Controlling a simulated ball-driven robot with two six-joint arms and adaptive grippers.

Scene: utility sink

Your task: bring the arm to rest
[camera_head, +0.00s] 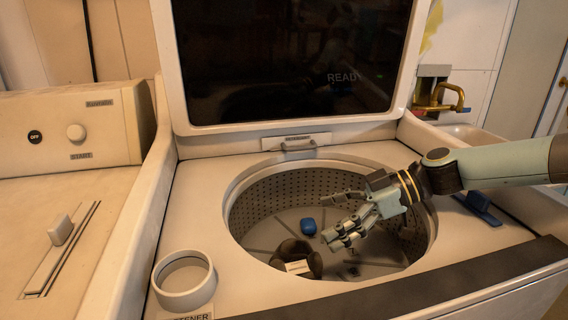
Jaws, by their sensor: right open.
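My right arm comes in from the right over the top of the washing machine (200,190). My right gripper (330,216) is open, with its fingers spread and pointing left above the drum (270,200). No object shows between its fingers. A small blue thing (308,226) lies in the drum, just left of the fingers in the picture. A dark item with a pale label (298,267) lies near the drum's front rim. My left gripper does not show.
The lid (290,125) stands open behind the drum. A round softener cup (183,282) is at the front left. A panel with a knob (76,132) and a slider (62,230) stands at left. A brass tap (447,98) and basin are at the back right.

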